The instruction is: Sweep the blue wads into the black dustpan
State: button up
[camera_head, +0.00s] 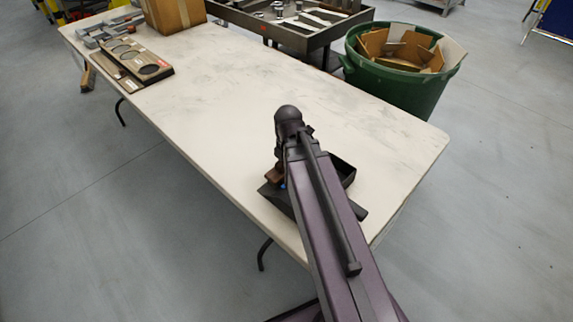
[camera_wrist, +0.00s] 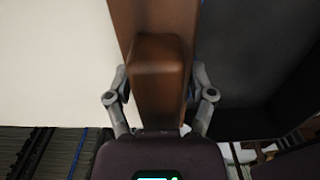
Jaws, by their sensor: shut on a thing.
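The black dustpan (camera_head: 346,170) lies near the front right end of the white table, partly hidden behind my arm. It also shows as a dark surface on the right of the wrist view (camera_wrist: 250,50). My gripper (camera_wrist: 160,92) is shut on the handle of a brown wooden brush (camera_wrist: 158,60). The brush (camera_head: 273,175) is a small brown patch left of my arm in the head view, over or beside the dustpan. A tiny blue spot, likely a blue wad (camera_head: 283,186), shows just below it. Other wads and the bristles are hidden.
The white table (camera_head: 230,110) is mostly bare in the middle. At its far left end are a cardboard box (camera_head: 175,12) and a board with round cutouts (camera_head: 132,58). A green bin (camera_head: 400,75) with cardboard pieces stands on the floor behind the table's right side.

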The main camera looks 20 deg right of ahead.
jog(key=shift+s+d+r, duration=0.1)
jog(key=shift+s+d, duration=0.2)
jog(key=shift+s, duration=0.35)
jog(key=shift+s+d, duration=0.25)
jog(key=shift+s, duration=0.35)
jog(key=shift+r, duration=0.15)
notch_tip(320, 180, up, 9)
jog(key=p, duration=0.9)
dwell(0.4)
notch_tip(320, 180, up, 3)
jog(key=p, duration=0.3)
jog(key=shift+r+p, duration=0.1)
jog(key=shift+p, duration=0.25)
jog(key=shift+d, duration=0.15)
dwell(0.4)
